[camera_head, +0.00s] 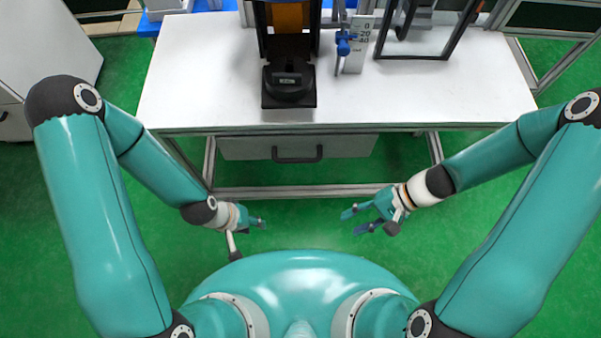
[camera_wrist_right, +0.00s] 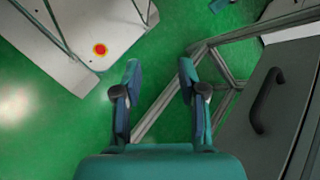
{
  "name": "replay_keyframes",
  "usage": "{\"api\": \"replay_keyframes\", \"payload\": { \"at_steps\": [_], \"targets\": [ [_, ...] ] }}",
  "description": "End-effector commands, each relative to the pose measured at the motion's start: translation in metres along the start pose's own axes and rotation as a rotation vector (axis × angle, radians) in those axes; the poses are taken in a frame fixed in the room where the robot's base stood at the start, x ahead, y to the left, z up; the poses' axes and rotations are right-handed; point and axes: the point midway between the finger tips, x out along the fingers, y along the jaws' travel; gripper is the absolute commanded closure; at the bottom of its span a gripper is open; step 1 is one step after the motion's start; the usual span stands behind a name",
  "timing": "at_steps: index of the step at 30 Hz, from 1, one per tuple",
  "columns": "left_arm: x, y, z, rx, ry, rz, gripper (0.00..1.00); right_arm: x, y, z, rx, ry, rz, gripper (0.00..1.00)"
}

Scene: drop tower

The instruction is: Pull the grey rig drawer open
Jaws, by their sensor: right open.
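The grey rig drawer (camera_head: 340,147) hangs under the white table top, and its front looks shut. Its black handle (camera_head: 297,155) is a bar across the middle of the drawer front. In the right wrist view the drawer front (camera_wrist_right: 295,75) and handle (camera_wrist_right: 264,100) show at the right side. My right gripper (camera_head: 354,219) is open and empty, in front of the table and to the right of the handle, apart from it. It also shows in the right wrist view (camera_wrist_right: 158,75). My left gripper (camera_head: 262,222) is to the left, apart from the drawer; its fingers are small here.
The white table (camera_head: 210,75) bears a black rig (camera_head: 288,85), a scale block (camera_head: 358,45) with a blue clamp (camera_head: 344,42), and a dark frame (camera_head: 415,55). A metal crossbar (camera_head: 300,190) runs low below the drawer. A white cabinet (camera_head: 45,40) stands left. Green floor is clear in front.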

Motion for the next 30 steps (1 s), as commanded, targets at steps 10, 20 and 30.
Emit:
{"api": "replay_keyframes", "payload": {
  "at_steps": [10,20,30],
  "targets": [
    [0.09,-0.032,-0.001,0.0,0.001,0.0,0.6,-0.044,-0.057,-0.074,0.016,0.034,-0.648,0.59],
    [0.095,-0.034,-0.001,0.0,0.001,0.0,0.6,-0.044,-0.082,-0.079,-0.002,0.051,-0.731,0.59],
    [0.104,-0.037,-0.001,0.0,0.001,0.0,0.6,0.011,-0.128,-0.082,-0.001,0.048,-0.726,0.59]
  ]
}}
